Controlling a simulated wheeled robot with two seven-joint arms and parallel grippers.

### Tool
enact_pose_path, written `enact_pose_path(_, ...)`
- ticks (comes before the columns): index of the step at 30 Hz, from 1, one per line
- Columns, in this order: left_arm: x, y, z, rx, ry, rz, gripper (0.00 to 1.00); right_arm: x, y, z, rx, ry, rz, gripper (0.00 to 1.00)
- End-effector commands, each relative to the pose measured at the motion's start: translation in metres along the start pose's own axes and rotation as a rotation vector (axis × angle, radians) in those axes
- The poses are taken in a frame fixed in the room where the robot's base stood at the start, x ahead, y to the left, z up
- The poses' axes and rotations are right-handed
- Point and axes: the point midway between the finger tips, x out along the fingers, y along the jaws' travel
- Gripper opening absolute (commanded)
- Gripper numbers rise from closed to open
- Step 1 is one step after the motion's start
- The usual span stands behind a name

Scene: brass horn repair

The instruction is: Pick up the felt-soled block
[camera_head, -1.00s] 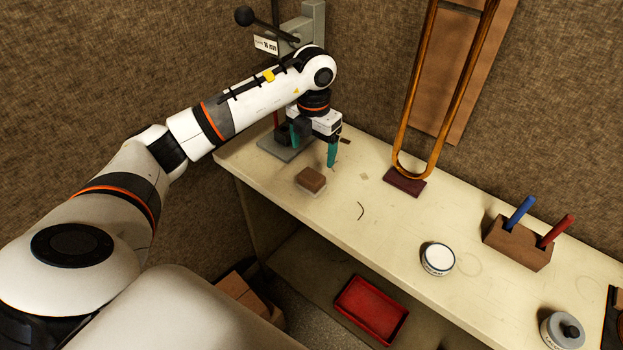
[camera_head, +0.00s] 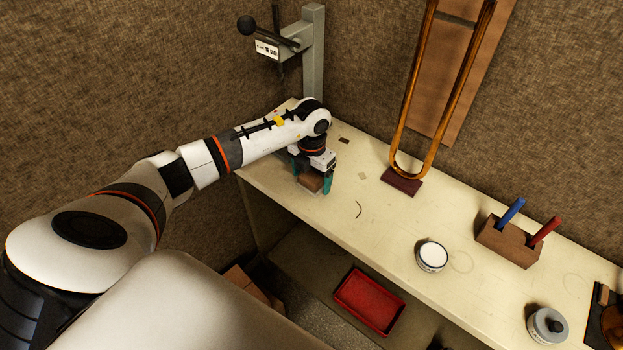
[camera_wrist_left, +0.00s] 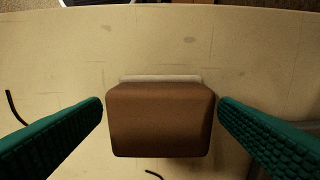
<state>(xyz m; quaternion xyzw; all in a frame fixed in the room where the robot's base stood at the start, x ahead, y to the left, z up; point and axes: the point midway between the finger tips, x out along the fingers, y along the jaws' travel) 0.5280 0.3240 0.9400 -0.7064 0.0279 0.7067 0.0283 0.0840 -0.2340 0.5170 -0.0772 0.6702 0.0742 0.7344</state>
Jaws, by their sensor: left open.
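The felt-soled block (camera_head: 311,183) is a small brown block on the cream bench, near its front left edge. In the left wrist view the block (camera_wrist_left: 160,118) sits in the middle, with a strip of pale felt (camera_wrist_left: 160,79) along its far lower edge. My left gripper (camera_head: 310,184) is down at the block, its green fingers on either side of it. In the left wrist view the open fingers (camera_wrist_left: 160,112) flank the block, with a narrow gap at each side. My right gripper is not in view.
A brass slide stands in a dark red base (camera_head: 401,181). A grey press (camera_head: 313,50) stands behind my arm. A red tray (camera_head: 369,301) lies below.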

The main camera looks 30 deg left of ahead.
Motion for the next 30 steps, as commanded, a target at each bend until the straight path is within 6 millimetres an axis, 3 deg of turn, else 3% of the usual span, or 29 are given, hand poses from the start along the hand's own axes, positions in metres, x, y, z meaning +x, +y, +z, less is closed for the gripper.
enact_pose_path(2, 0.0, 0.0, 0.0, 0.0, 0.0, 0.0, 0.75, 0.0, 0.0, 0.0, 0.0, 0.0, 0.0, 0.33)
enact_pose_path(9, -0.001, 0.0, 0.0, -0.001, 0.0, 0.0, 0.36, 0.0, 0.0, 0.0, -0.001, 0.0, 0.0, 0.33)
enact_pose_path(20, -0.01, -0.001, -0.001, -0.002, 0.004, 0.0, 0.35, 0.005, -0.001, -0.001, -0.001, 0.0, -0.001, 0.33)
enact_pose_path(30, -0.075, -0.001, -0.001, -0.001, 0.006, -0.001, 0.35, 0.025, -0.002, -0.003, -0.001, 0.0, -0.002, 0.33)
